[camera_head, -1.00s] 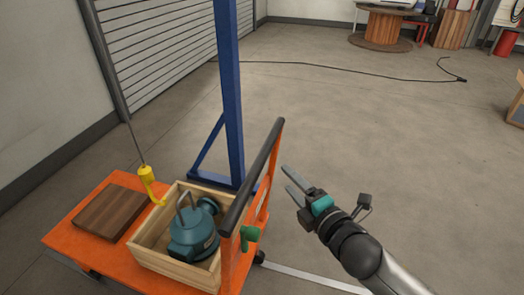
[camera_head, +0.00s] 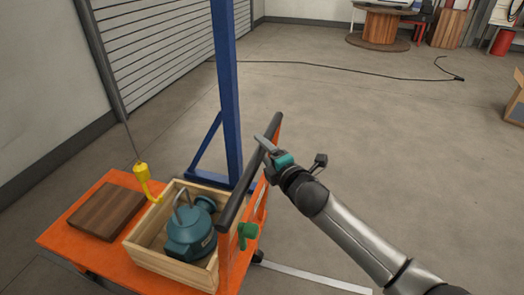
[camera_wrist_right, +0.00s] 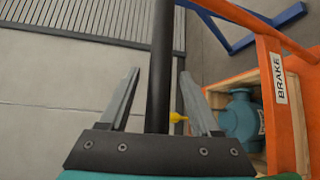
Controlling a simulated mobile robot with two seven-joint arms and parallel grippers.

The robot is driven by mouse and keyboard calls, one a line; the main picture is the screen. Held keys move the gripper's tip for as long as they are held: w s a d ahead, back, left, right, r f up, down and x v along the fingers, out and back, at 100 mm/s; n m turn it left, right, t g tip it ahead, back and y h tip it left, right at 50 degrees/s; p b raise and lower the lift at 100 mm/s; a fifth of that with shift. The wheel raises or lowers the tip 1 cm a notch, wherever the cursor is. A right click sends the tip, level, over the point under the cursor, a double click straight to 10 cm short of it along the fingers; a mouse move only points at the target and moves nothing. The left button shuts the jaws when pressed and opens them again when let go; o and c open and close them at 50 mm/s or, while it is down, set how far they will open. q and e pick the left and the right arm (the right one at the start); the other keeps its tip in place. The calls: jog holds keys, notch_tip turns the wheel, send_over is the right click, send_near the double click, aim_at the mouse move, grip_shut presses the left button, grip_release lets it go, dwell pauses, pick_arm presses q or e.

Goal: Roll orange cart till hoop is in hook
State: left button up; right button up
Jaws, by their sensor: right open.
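The orange cart (camera_head: 84,244) stands at the lower left with a black push bar (camera_head: 240,185) on its right end. On it, a teal pump (camera_head: 190,236) sits in a wooden crate, with a grey hoop (camera_head: 183,203) on top. A yellow hook (camera_head: 143,180) hangs on a cable just left of the hoop, apart from it in the picture. My right gripper (camera_head: 266,142) is at the push bar's far part. In the right wrist view, the bar passes between its open fingers (camera_wrist_right: 160,92). My left gripper is not in view.
A wooden board (camera_head: 107,212) lies on the cart beside the crate (camera_head: 172,270). A green lever (camera_head: 246,232) is on the handle frame, which carries a "BRAKE" label (camera_wrist_right: 279,78). A blue post (camera_head: 226,95) stands behind the cart. Floor to the right is clear; a black cable lies farther back.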

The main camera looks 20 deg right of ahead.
jog(key=shift+w+a, duration=0.15)
jog(key=shift+w, duration=0.3)
grip_shut()
dwell(0.3)
dwell(0.9)
